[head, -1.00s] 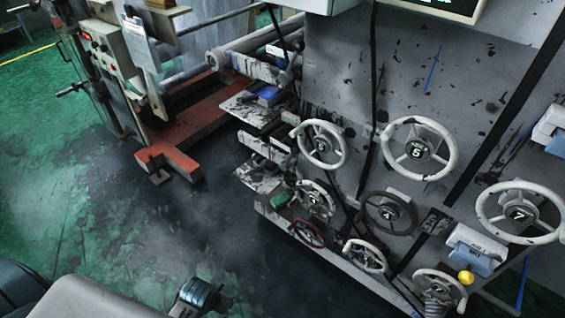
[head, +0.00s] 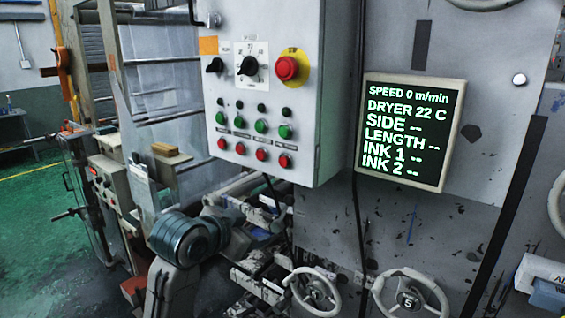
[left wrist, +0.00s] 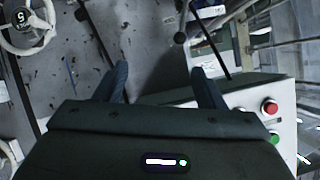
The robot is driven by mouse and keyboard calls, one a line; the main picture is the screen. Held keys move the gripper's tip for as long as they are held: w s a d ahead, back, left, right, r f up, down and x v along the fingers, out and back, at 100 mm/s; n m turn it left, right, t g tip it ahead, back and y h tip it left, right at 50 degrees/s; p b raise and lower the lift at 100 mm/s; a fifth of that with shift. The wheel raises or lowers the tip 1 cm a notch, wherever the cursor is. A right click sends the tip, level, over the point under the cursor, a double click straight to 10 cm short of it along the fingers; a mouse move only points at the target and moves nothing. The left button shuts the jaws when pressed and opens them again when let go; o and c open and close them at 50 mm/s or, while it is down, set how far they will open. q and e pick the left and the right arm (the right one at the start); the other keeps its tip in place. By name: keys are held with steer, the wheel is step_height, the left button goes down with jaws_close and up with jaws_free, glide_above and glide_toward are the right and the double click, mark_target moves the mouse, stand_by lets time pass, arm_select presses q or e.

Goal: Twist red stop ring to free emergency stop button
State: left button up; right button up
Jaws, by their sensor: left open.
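The emergency stop button (head: 287,68) is a red mushroom button on a yellow plate. It sits at the upper right of a white control box in the head view. My left arm rises at the lower left of the head view, below and left of the box, and its fingers cannot be made out there. In the left wrist view my left gripper (left wrist: 163,82) is open, with two dark fingers apart and nothing between them. A panel with red and green buttons shows to its right. The stop button cannot be picked out in that view. My right gripper is not in view.
The box also carries a black selector (head: 214,65), a dial (head: 249,66) and rows of small green and red buttons. A green-text display (head: 407,131) hangs to its right. Handwheels (head: 410,297) stand out from the machine below. Green floor lies open at the left.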

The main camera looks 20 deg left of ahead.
arm_select(q)
step_height(320, 180, up, 16)
steer(key=w+m+t+h, duration=0.2)
steer(key=m+t+h, duration=0.2)
steer(key=m+t, duration=0.1)
glide_toward(284, 68)
steer(key=p+x, duration=0.1)
steer(key=x, duration=0.1)
steer(key=p+x, duration=0.2)
steer(key=x, duration=0.1)
steer(key=p+x, duration=0.2)
steer(key=x, duration=0.1)
steer(key=shift+d+r, duration=0.1)
steer(key=shift+r, duration=0.15)
steer(key=shift+w+d+f+p, duration=0.15)
steer(key=shift+w+p, duration=0.25)
steer(key=shift+w, duration=0.3)
steer(key=shift+c, duration=0.3)
steer(key=c, duration=0.9)
